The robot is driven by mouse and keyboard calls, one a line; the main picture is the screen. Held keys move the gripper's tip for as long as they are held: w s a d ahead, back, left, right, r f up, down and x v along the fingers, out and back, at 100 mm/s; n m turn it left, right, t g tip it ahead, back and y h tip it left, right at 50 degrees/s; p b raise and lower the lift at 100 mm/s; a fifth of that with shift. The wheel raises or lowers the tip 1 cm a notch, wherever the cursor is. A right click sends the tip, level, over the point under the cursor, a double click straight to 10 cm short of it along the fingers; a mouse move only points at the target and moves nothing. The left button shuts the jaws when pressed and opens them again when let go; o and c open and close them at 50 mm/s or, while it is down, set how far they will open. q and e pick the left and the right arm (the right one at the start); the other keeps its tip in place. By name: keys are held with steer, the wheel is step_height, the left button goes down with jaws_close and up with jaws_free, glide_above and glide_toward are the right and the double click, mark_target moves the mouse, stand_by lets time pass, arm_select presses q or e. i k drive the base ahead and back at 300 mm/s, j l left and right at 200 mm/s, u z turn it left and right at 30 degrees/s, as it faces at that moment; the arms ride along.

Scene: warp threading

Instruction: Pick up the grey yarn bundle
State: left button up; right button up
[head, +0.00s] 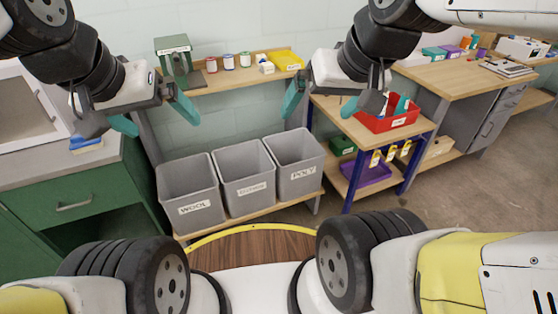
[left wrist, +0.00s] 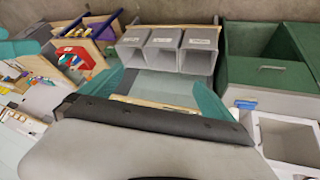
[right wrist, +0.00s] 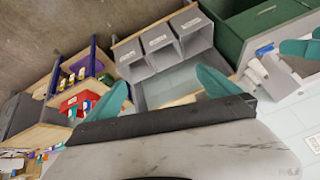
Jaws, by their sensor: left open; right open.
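I cannot make out a grey yarn bundle in any view. My left gripper (head: 153,115) is open and empty, held up in the air left of the middle. Its teal fingers also show in the left wrist view (left wrist: 163,90). My right gripper (head: 322,104) is open and empty, in the air in front of the shelf and the cart. Its teal fingers also show in the right wrist view (right wrist: 162,92). A red tray (head: 388,124) with small coloured items stands on the cart, partly behind the right gripper.
Grey bins labelled WOOL (head: 190,190) and POLY (head: 297,165) flank a third grey bin (head: 245,177); they look empty. A shelf (head: 225,79) holds small jars and a yellow tray (head: 286,60). A purple tray (head: 368,173) sits low on the cart. A green cabinet (head: 70,200) stands left.

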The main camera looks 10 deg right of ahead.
mark_target(266, 68)
steer(key=i+l+u, duration=0.2)
steer(key=u, duration=0.55)
steer(key=i+l+u, duration=0.15)
steer(key=l, duration=0.2)
steer(key=i+l+u, duration=0.15)
steer(key=l, duration=0.25)
steer(key=i+l+u, duration=0.15)
steer(key=l, duration=0.25)
steer(key=i+l+u, duration=0.15)
steer(key=l, duration=0.25)
steer(key=i+l, duration=0.1)
steer(key=l, duration=0.35)
steer(key=i+l, duration=0.1)
steer(key=l, duration=0.35)
